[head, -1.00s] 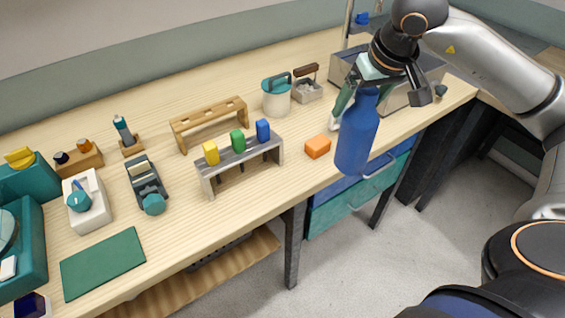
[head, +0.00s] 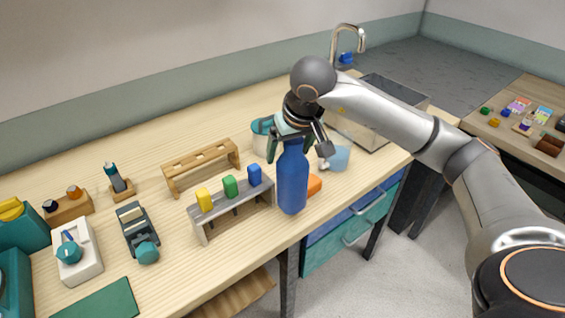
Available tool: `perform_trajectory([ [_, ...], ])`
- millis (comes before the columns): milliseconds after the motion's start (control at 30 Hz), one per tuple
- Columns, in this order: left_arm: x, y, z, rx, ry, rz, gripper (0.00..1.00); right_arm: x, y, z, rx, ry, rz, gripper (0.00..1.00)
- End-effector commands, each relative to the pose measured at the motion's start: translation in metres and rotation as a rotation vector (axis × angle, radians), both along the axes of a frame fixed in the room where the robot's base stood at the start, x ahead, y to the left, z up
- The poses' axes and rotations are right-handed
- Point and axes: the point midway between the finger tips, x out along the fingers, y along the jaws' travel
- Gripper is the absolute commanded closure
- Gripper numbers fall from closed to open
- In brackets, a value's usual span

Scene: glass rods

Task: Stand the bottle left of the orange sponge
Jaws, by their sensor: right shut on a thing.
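The blue bottle (head: 292,182) is upright near the front edge of the wooden table. My right gripper (head: 291,140) is shut on its neck from above. I cannot tell whether the bottle's base touches the table. The orange sponge (head: 315,185) lies just right of the bottle in the picture, partly hidden behind it. My left gripper is not in view.
Just left of the bottle stands a grey rack (head: 210,220) with yellow, green and blue pieces. A wooden rack (head: 200,166) and a teal-lidded pot (head: 262,138) are behind. A light blue cup (head: 338,158) stands right of the sponge. The table's front edge (head: 268,254) is close.

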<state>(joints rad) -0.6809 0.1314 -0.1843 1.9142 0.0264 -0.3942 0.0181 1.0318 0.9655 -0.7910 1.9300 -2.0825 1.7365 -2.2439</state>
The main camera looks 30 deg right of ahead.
Motion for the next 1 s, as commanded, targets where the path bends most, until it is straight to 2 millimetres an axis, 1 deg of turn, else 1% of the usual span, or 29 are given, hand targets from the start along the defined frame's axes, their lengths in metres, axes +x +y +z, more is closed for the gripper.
perform_trajectory([
  [167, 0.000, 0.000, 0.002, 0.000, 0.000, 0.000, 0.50, 0.007, 0.006, -0.009, 0.002, -0.003, 0.000, 1.00],
  [233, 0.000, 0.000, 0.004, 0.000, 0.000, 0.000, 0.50, 0.011, 0.011, -0.016, 0.003, -0.001, 0.001, 1.00],
  [400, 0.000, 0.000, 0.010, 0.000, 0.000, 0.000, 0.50, 0.010, 0.010, -0.038, 0.002, 0.000, -0.001, 1.00],
  [500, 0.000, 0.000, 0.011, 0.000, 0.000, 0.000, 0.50, 0.010, 0.010, -0.044, 0.001, -0.002, -0.001, 1.00],
  [833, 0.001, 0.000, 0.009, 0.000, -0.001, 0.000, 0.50, 0.011, 0.010, -0.047, 0.001, -0.005, 0.000, 1.00],
  [867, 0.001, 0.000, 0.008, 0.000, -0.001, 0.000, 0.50, 0.010, 0.010, -0.049, 0.001, -0.001, -0.001, 0.11],
  [967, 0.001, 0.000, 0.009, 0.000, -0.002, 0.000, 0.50, 0.010, 0.010, -0.048, 0.001, 0.000, -0.001, 0.00],
  [1000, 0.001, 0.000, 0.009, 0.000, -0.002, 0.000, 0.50, 0.010, 0.010, -0.048, 0.001, 0.000, -0.001, 0.00],
])
